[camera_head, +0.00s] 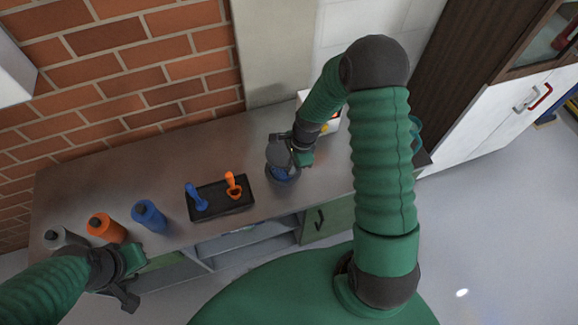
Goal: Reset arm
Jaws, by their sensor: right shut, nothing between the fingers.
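My right arm reaches over the counter (130,180), and its gripper (296,158) is shut with nothing in it. It is just above and beside a dark round container (281,177) with blue in it, partly hidden by the gripper. I cannot tell whether they touch. My left gripper (132,279) is at the lower left, in front of the counter's front edge and near the bottles.
A grey bottle (62,238), an orange bottle (105,228) and a blue bottle (149,216) stand at the counter's left. A black tray (216,209) holds a blue tool (196,197) and an orange tool (234,185). A white box (331,126) stands behind my right gripper.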

